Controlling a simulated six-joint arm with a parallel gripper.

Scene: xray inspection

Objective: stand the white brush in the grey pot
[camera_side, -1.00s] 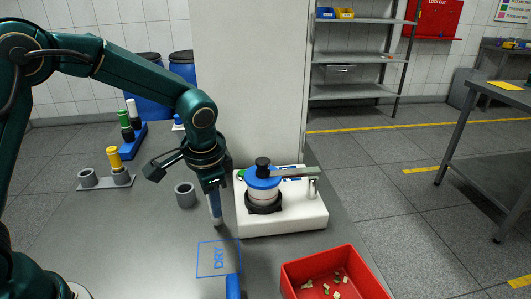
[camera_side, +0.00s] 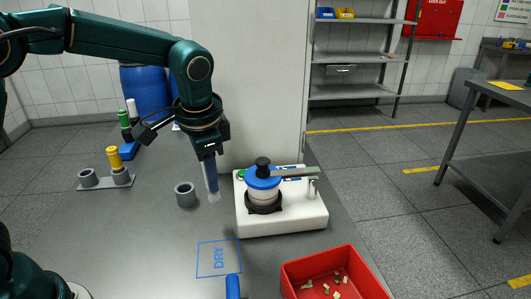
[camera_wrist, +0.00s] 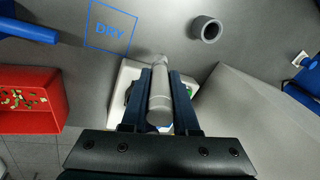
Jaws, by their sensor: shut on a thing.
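My gripper (camera_side: 212,188) is shut on the white brush (camera_wrist: 160,95), a pale whitish-grey rod with a narrower far end. In the side view the brush's pale lower end (camera_side: 214,197) points down below the fingers, clear of the table. The grey pot (camera_side: 186,195), a short open cylinder, stands on the table just left of the brush. In the wrist view the pot (camera_wrist: 206,29) is up and to the right of the brush tip, its round opening visible and seemingly empty. The brush and the pot are apart.
A white device with a blue-topped jar (camera_side: 280,215) stands close right of my gripper. A red bin (camera_side: 335,275) is at front right. The blue DRY square (camera_side: 218,258) is bare.

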